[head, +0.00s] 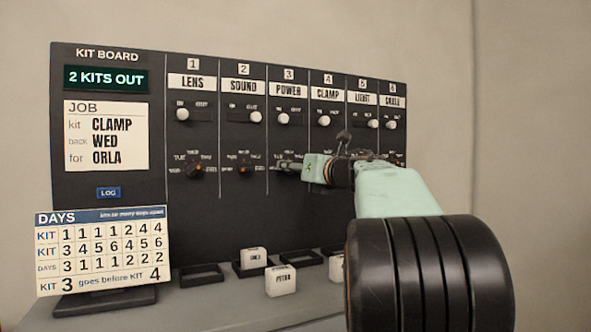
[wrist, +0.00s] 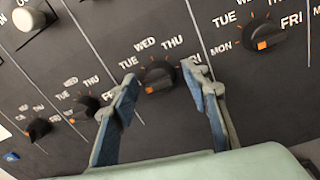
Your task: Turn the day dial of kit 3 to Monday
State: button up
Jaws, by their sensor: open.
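The kit 3 day dial (wrist: 157,77) is a black knob with an orange patch, which sits at its lower left in the wrist view. WED and THU show above it; FRI is partly covered by the right finger, and MON is hidden by the left finger. I cannot tell which day it marks. My gripper (wrist: 160,78) is open, one finger on each side of this dial; whether either finger touches it I cannot tell.
The kit board (head: 110,225) carries the kit 4 dial (wrist: 262,33) on the right and the kit 2 dial (wrist: 83,107) on the left. White slider knobs (head: 289,118) sit above. A DAYS card (head: 100,250) and white labelled blocks (head: 281,281) are on the ledge below.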

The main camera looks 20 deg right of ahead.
jog(key=shift+s, duration=0.1)
jog(key=s+d, duration=0.1)
jog(key=s, duration=1)
jog(key=shift+s, duration=0.4)
